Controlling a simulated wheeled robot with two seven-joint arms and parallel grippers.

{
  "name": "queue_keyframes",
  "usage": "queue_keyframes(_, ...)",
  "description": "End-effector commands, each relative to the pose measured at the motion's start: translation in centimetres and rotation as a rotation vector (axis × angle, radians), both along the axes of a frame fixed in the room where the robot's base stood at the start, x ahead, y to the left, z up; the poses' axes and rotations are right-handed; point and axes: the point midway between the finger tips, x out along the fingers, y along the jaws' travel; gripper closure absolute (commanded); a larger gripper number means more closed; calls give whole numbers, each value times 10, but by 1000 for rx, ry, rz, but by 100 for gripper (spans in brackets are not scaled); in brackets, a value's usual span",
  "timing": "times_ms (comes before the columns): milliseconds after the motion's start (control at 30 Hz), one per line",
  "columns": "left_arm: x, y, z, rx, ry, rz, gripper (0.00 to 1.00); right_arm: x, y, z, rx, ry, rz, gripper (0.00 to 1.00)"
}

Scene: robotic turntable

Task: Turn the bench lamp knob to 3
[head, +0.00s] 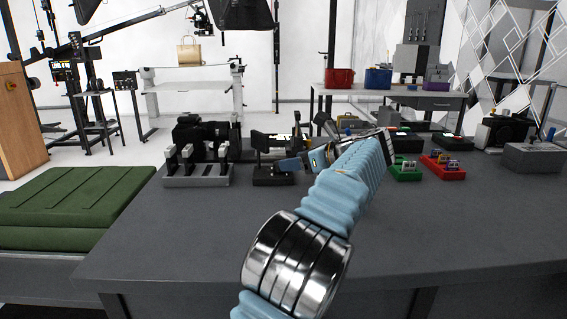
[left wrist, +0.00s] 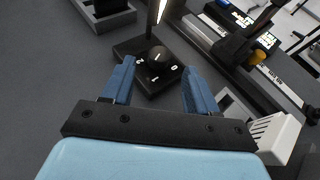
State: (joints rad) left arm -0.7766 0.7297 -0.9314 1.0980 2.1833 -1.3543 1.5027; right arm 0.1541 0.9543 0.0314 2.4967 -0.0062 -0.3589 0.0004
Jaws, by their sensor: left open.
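The bench lamp's black base (left wrist: 128,48) lies ahead of my fingers in the left wrist view, with a lit bar rising behind the knob. The round black knob (left wrist: 158,56) has a short white mark on top. White figures, among them a 2 and a 0, stand around it; I cannot make out a 3. My left gripper (left wrist: 157,66) is open, its blue fingers on either side of the knob's line, apparently apart from it. In the head view the left gripper (head: 305,161) is beside the lamp base (head: 273,176); my arm hides part of the bench. My right gripper is not in view.
A grey rack with black upright parts (head: 197,174) stands left of the lamp. A green tray (head: 405,172) and a red tray (head: 443,167) lie to the right, and a grey box (head: 534,157) farther right. The front of the dark bench (head: 180,245) is clear.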

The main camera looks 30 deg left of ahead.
Motion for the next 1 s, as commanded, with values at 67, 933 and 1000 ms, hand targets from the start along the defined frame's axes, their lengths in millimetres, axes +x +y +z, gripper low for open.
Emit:
queue_keyframes(67, 3, 15, -6, 0, 1, 3, 42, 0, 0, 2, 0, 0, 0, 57)
queue_keyframes(933, 10, 47, -20, 0, -1, 0, 84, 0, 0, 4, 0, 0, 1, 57)
queue_keyframes(1000, 10, 47, -19, 0, -1, 0, 95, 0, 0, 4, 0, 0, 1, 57)
